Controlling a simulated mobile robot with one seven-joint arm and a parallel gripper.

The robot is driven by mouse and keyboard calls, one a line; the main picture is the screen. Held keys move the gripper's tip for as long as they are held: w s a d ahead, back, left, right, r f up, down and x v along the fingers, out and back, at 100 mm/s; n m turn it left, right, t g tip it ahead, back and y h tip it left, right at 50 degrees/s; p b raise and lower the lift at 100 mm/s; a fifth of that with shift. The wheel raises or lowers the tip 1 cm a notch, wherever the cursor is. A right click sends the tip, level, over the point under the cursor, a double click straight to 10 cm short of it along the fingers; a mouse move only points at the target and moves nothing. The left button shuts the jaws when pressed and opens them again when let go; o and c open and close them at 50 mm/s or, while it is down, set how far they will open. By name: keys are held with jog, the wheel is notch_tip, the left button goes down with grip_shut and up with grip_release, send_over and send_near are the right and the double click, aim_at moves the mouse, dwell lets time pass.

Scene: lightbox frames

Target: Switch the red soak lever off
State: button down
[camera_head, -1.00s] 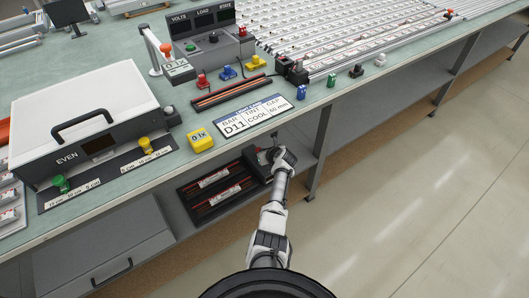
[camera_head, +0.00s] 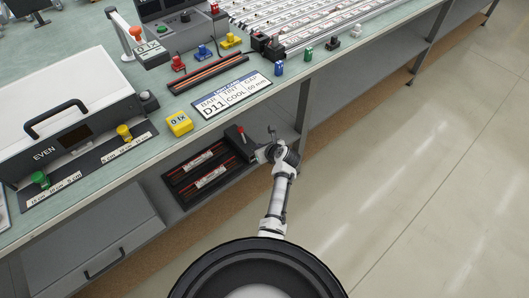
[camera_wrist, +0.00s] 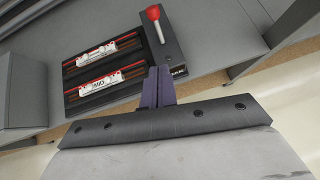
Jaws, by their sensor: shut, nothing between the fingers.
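The red soak lever is a pale stick with a red ball tip on a dark grey box on the lower shelf. Its red tip shows in the head view (camera_head: 240,130) and at the top of the wrist view (camera_wrist: 153,13). The lever stands tilted out from the box; its base meets a slot. A small label on the box (camera_wrist: 178,70) is partly hidden by my fingers. My gripper (camera_wrist: 159,72) is shut and empty, apart from the lever, near the front end of the box. In the head view, my wrist hides the fingers.
Beside the lever box a black rack (camera_head: 200,172) holds red-edged rails with white labelled blocks. The workbench (camera_head: 220,125) overhangs the shelf, with a D11 card (camera_head: 232,93) and a yellow block (camera_head: 179,123) near its edge. A bench leg (camera_head: 304,100) stands right. The floor is clear.

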jog(key=shift+s+d, duration=0.3)
jog(key=shift+s, duration=0.3)
jog(key=shift+s+d, duration=0.3)
jog(key=shift+s, duration=0.3)
